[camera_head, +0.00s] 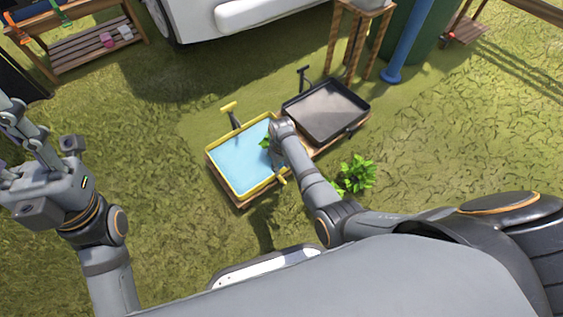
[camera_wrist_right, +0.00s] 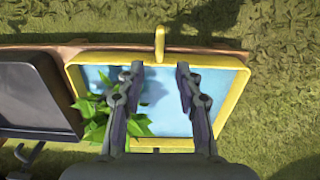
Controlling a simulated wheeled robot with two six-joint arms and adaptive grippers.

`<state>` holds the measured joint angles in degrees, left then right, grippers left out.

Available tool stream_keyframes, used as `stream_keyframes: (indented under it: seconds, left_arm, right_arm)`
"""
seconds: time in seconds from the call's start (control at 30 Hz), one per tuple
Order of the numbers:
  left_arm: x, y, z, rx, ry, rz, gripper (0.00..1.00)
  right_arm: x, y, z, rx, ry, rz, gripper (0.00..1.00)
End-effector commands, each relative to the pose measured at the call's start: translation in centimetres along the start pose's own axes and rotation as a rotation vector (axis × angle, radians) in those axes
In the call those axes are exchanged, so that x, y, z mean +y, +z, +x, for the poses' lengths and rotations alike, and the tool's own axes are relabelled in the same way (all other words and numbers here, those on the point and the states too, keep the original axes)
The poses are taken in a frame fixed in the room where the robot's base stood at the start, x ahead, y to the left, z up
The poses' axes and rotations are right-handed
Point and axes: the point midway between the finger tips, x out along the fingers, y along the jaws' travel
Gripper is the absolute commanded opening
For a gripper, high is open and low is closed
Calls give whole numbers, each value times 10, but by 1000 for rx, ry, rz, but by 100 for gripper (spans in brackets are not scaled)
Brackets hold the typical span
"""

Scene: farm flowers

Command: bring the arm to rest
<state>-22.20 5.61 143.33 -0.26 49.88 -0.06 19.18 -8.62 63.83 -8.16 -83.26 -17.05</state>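My right gripper (camera_wrist_right: 158,72) is over the yellow-rimmed tray (camera_wrist_right: 237,90) with a light-blue inside. Its two fingers stand apart with nothing between the tips. Green leaves (camera_wrist_right: 137,125) show beside and behind the left finger in the wrist view, over the tray; whether they touch it I cannot tell. In the head view my right arm reaches down to the tray (camera_head: 225,165) and hides part of its right side. My left gripper (camera_head: 25,125) is raised at the left edge, away from the trays; its fingertips are not clear.
A dark tray (camera_head: 325,108) stands beside the yellow one. A leafy green plant (camera_head: 357,174) is right of my right forearm. A wooden stand (camera_head: 350,45), a blue post (camera_head: 405,45), a white vehicle (camera_head: 260,15) and a rack (camera_head: 90,45) stand farther back. Open grass lies left of the trays.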

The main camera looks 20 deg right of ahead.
Motion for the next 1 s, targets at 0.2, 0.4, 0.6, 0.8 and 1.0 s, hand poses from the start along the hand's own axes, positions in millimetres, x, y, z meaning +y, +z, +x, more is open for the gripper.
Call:
stream_keyframes:
  seconds: [0.2,0.4,0.6,0.8,1.0]
  left_arm:
    - [0,0,0,0,0,0,40]
    - [0,0,0,-1,1,0,40]
    - [0,0,0,-1,1,0,40]
    - [0,1,0,-5,0,0,40]
    - [-3,54,-15,-259,-17,-12,40]
  right_arm:
    - [0,0,-25,0,1,0,35]
    - [0,0,-28,-2,0,0,35]
    - [0,0,-28,-2,0,0,35]
    - [1,0,-28,5,3,2,35]
    - [39,-13,-49,369,113,106,35]
